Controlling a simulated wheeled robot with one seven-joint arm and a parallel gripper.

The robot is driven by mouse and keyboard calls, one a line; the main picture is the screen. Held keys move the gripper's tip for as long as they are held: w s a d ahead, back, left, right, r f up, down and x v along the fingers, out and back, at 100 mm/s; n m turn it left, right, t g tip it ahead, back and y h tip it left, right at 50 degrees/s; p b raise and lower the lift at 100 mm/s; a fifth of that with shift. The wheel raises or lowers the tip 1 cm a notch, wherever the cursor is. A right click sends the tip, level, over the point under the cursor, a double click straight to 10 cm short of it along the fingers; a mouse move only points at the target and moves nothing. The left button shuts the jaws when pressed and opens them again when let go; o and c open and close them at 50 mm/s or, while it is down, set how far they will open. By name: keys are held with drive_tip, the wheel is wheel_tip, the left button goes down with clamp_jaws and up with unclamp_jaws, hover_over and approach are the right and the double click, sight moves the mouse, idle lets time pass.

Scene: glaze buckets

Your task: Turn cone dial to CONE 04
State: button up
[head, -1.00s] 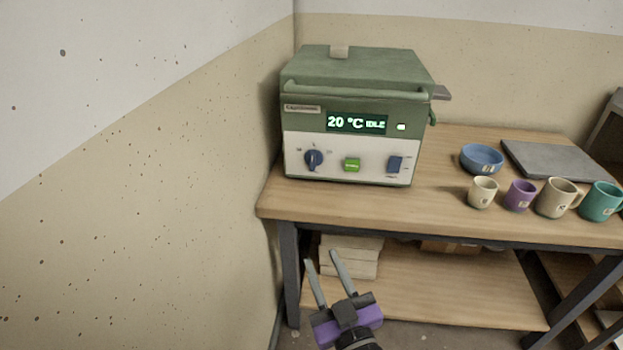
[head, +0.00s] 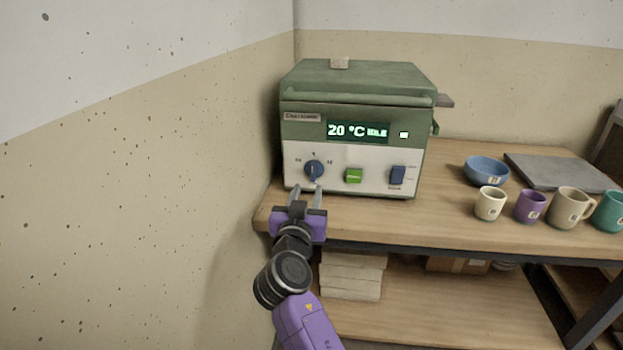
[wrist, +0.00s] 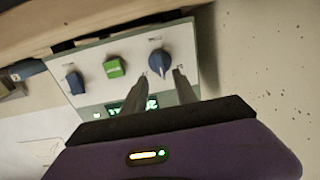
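The kiln (head: 355,110) is a green box with a white front panel, and its display reads 20 °C IDLE. The cone dial (head: 313,170) is a round blue knob at the panel's left, with small markings around it that are hard to read. Its pointer looks close to vertical. My gripper (head: 308,188) is open just below and in front of the dial, its fingers pointing at the panel. In the wrist view the blue dial (wrist: 159,63) lies just past the two fingertips, roughly between them. I cannot see contact.
Right of the dial are a green button (head: 353,176) and a blue switch (head: 397,175). A blue bowl (head: 486,171), several mugs and a grey slab (head: 560,171) stand on the table's right. The speckled wall (head: 150,190) is close on the left.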

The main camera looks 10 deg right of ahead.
sight(312, 174)
drive_tip(key=shift+b+x, duration=0.6)
drive_tip(key=shift+x, duration=3.25)
clamp_jaws()
